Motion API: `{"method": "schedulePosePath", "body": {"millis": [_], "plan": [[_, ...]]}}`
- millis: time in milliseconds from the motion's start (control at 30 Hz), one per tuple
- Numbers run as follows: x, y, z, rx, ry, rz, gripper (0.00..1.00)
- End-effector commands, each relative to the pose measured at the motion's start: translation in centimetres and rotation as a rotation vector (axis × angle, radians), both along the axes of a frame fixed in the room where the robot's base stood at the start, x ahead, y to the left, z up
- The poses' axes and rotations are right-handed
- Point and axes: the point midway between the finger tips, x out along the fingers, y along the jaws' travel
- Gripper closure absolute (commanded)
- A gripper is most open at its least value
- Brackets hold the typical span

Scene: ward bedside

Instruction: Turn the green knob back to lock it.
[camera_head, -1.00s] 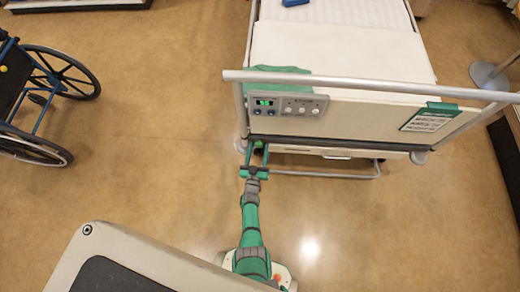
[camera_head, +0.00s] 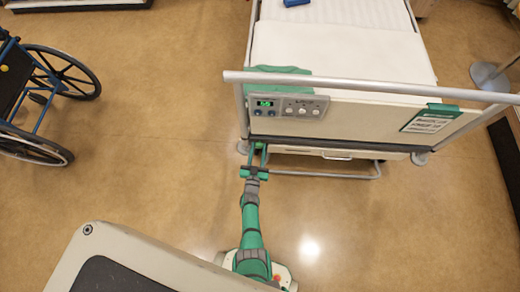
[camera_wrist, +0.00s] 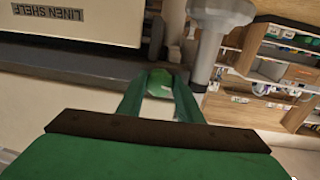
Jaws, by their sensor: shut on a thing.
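The green knob (camera_wrist: 160,83) shows in the wrist view between my two green fingers, beside a pale post, partly hidden by the fingers. My gripper (camera_wrist: 158,84) is shut on it. In the head view my gripper (camera_head: 258,148) reaches under the near left corner of the bed (camera_head: 360,112). The knob cannot be made out clearly there, and its angle is hard to read.
A grey rail (camera_head: 370,84) and a control panel (camera_head: 290,107) are above my gripper. A low bar (camera_head: 325,176) runs to its right. A wheelchair (camera_head: 45,100) stands at the left, with clear floor between. Shelves (camera_wrist: 275,70) show in the wrist view.

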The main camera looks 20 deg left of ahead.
Motion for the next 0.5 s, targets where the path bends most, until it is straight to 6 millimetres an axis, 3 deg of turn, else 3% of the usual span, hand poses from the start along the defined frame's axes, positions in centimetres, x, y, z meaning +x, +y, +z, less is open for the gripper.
{"method": "schedulePosePath", "body": {"millis": [500], "plan": [[0.28,-0.3,0.26,0.462,0.127,-0.009,0.9]]}}
